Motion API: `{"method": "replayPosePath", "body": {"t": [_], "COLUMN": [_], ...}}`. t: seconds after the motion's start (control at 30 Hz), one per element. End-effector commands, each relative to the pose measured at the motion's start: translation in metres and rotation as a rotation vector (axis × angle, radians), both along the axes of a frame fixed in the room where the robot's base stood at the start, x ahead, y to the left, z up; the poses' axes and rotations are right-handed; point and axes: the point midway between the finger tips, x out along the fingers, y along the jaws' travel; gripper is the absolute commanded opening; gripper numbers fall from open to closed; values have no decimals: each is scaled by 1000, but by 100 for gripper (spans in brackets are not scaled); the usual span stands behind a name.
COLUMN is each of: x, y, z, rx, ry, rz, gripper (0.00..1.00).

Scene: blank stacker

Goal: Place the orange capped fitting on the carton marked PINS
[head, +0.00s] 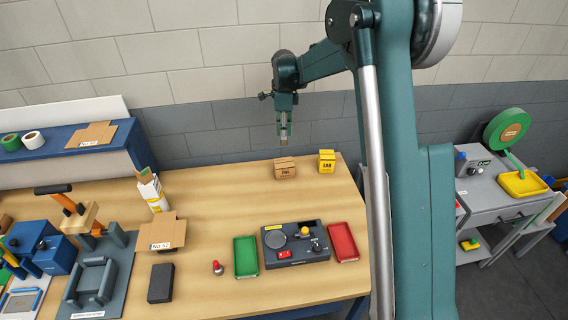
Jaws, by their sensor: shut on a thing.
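My gripper (284,137) hangs pointing down over the back of the bench, above the brown carton. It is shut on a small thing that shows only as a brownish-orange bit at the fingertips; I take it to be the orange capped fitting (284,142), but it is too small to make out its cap. The brown carton (285,170) stands at the bench's back edge, with a label that seems to read PINS. The held thing is apart from the carton, with a gap between them.
A yellow carton (327,162) with a dark label stands just right of the brown one. In front are a green tray (246,257), a dark fixture (296,258), a red tray (343,242) and a red-topped piece (217,268). Bench around the brown carton's front is clear.

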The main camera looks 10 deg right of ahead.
Motion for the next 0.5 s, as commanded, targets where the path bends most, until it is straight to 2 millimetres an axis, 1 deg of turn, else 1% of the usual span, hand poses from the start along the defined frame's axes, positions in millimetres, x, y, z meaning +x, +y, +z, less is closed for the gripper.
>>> {"method": "replayPosePath", "body": {"t": [0.17, 0.27, 0.5], "x": [0, 0, 0], "y": [0, 0, 0], "z": [-1, -7, -38], "rx": [0, 0, 0], "ry": [0, 0, 0], "rz": [0, 0, 0], "gripper": [0, 0, 0]}}
